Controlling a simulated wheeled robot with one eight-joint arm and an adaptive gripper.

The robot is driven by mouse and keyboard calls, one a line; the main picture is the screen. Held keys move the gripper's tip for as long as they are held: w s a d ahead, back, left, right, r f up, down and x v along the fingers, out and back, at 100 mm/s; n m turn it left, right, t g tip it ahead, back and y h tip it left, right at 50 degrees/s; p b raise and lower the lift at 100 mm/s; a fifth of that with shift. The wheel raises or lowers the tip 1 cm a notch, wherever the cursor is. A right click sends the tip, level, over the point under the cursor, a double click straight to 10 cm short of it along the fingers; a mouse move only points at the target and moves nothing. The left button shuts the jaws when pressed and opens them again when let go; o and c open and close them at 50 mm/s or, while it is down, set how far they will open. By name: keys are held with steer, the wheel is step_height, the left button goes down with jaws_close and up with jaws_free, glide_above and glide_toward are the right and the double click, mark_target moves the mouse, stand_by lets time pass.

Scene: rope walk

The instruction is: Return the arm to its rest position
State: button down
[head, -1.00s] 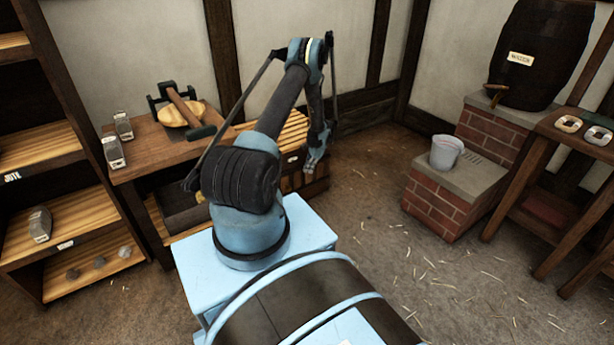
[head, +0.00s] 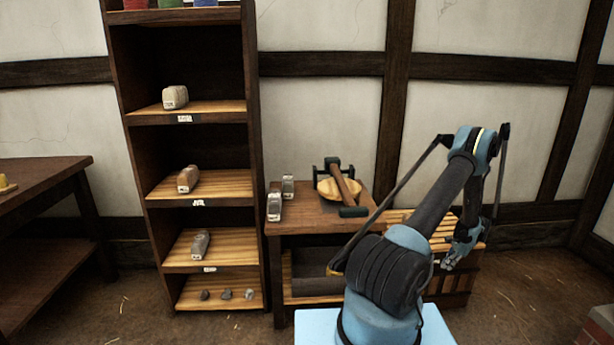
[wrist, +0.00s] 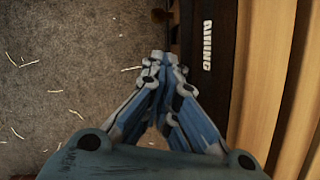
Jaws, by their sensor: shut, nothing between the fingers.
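My gripper (head: 449,264) hangs at the end of my folded blue and black arm, in front of the low wooden bench on the right in the head view. In the wrist view my gripper (wrist: 165,60) points away over the floor, its fingertips together with nothing between them. A dark panel with white lettering (wrist: 207,45) and pale wooden slats (wrist: 268,90) lie to its right. The fingers appear apart from the panel.
A tall shelf (head: 250,150) with labelled levels holds several small blocks and stones. The workbench (head: 290,225) carries a mallet (head: 341,183) on a round wooden piece and two small blocks. A brown table (head: 50,172) stands at far left. Straw-strewn floor (wrist: 70,60) lies left of my gripper.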

steer(key=w+a+r+n, duration=0.1)
steer(key=a+r+n, duration=0.1)
steer(key=a+r, duration=0.45)
steer(key=w+a+r+n+h, duration=0.1)
steer(key=w+a+r, duration=0.15)
steer(key=r, duration=0.65)
steer(key=a+r+n, duration=0.2)
steer(key=a+r, duration=0.3)
steer(key=r, duration=0.3)
steer(key=s+a+r+n, duration=0.2)
steer(key=s+a+r, duration=0.1)
steer(key=a+r, duration=0.5)
steer(key=s+a+r+n, duration=0.3)
steer(key=a+r, duration=0.4)
steer(key=r, duration=0.1)
steer(key=s+a+r+n+h, duration=0.1)
steer(key=s+a+r+n, duration=0.15)
steer(key=s+a, duration=0.5)
steer(key=s+a+r+n+h, duration=0.1)
steer(key=s+a+r+n, duration=0.15)
steer(key=s+a, duration=0.5)
steer(key=s+a+f+n, duration=0.3)
steer(key=s, duration=0.5)
steer(key=s+a+f+n+t, duration=0.1)
steer(key=s+a+f+n, duration=0.2)
steer(key=s, duration=0.6)
steer(key=shift+s, duration=0.15)
